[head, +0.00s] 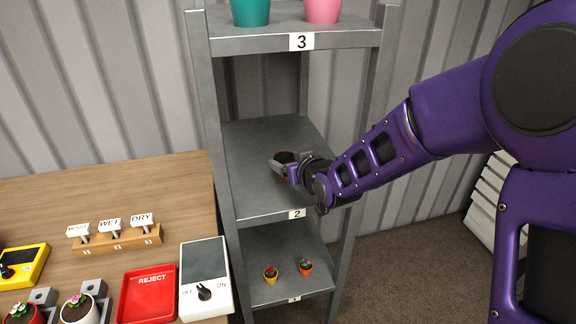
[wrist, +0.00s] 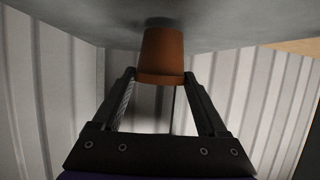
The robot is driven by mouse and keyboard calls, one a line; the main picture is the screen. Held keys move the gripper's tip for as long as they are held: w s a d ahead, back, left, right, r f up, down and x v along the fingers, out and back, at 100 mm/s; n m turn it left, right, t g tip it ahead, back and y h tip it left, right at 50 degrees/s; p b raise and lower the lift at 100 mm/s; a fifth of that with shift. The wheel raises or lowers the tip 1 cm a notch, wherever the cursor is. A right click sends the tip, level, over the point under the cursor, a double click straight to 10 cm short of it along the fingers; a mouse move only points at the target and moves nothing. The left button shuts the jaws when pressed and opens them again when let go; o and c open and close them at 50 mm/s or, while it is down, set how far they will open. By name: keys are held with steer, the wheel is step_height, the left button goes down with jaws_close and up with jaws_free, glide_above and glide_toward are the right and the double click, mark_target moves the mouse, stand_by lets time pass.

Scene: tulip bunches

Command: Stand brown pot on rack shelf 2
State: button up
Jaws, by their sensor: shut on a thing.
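The brown pot (wrist: 163,52) is between the fingertips of my gripper (wrist: 160,75) in the wrist view. That view looks turned over, with the pot's wide rim at the bottom and its narrow base at the top, against a grey surface with a dark shadow around it. In the head view my gripper (head: 284,163) is shut on the pot over rack shelf 2 (head: 258,195). There the pot looks upright, with dark soil showing at its top, and is partly hidden by the fingers. It is on or very close to the shelf; I cannot tell a gap.
Shelf 3 (head: 290,42) above holds a teal pot (head: 250,11) and a pink pot (head: 323,10). The lowest shelf (head: 262,294) holds two small potted plants. Shelf 2 is otherwise clear. A wooden table (head: 185,190) with a red reject tray (head: 148,293) stands left.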

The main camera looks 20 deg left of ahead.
steer(key=shift+f, duration=0.45)
steer(key=shift+f, duration=0.2)
steer(key=o, duration=1.5)
steer(key=shift+o, duration=0.2)
steer(key=shift+r, duration=0.1)
steer(key=shift+r, duration=0.2)
steer(key=p+v, duration=0.1)
steer(key=v, duration=1.1)
